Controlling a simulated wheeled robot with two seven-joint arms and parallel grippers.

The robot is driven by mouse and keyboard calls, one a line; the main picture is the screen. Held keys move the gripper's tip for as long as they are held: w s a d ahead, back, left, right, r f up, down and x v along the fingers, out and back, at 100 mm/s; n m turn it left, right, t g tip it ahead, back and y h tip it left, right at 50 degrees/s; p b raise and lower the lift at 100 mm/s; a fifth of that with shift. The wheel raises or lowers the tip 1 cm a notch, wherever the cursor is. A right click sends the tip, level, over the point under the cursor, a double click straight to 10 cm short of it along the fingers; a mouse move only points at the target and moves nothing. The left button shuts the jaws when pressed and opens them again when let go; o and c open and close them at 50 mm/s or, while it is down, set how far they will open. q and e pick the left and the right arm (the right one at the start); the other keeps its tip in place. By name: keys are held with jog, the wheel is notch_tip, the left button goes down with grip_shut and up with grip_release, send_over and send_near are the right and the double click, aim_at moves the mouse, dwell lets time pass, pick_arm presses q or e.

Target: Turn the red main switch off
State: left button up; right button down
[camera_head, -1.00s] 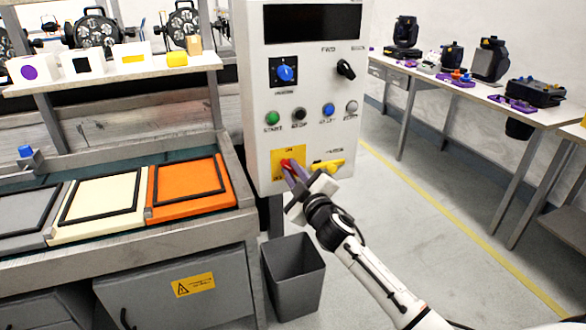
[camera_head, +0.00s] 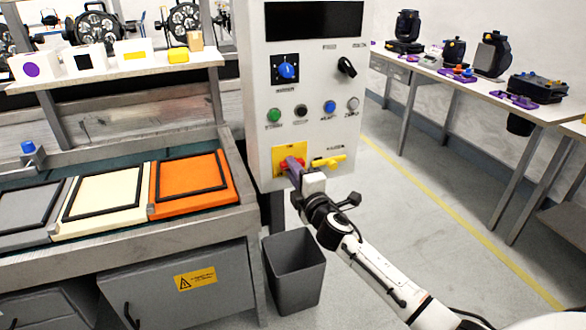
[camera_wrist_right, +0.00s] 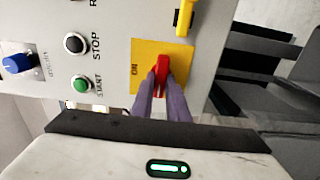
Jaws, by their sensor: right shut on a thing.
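The red main switch (camera_wrist_right: 161,77) sits on a yellow plate (camera_wrist_right: 147,55) low on the front of a white control panel (camera_head: 308,123). In the right wrist view the word ON is printed beside it, and the red handle stands between my purple fingertips. My right gripper (camera_head: 293,166) is shut on the red switch; its fingers and wrist cover part of the handle in the head view. The switch's exact angle is hard to read in the head view. My left gripper is not in view.
A yellow handle (camera_head: 328,161) is just right of the switch. Above are the green START button (camera_head: 274,115), other buttons and a blue knob (camera_head: 287,71). A grey bin (camera_head: 293,270) stands below. A workbench with an orange panel (camera_head: 225,190) is at left.

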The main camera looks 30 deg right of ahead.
dwell(0.6)
jog(key=c, duration=1.7)
grip_release()
jog(key=v, duration=1)
jog(key=shift+s+a, duration=0.1)
jog(key=shift+s, duration=0.05)
jog(key=shift+f, duration=0.1)
jog(key=s+a+f+m+g+y, duration=0.1)
jog(key=s+a+f+m+g, duration=0.1)
jog(key=s+a+f, duration=0.3)
jog(key=s+a+f+m+g+y, duration=0.1)
jog(key=s+f+m, duration=0.1)
jog(key=f, duration=0.5)
jog(key=s+a+f+m+g+y, duration=0.1)
jog(key=s+a+f+m+g, duration=0.1)
jog(key=s+a+f, duration=0.3)
jog(key=s+a+f+m+g+y, duration=0.1)
jog(key=s+a+f+m, duration=0.1)
jog(key=s+a+f, duration=0.1)
jog(key=s+a+f+m+g+y, duration=0.1)
jog(key=s+a+f+m, duration=0.1)
jog(key=s, duration=0.4)
jog(key=s+a+f+m+g+y, duration=0.1)
jog(key=s+a+f+m+g, duration=0.1)
jog(key=s+a+f, duration=0.3)
jog(key=shift+f+m+y, duration=0.3)
jog(key=shift+m, duration=0.3)
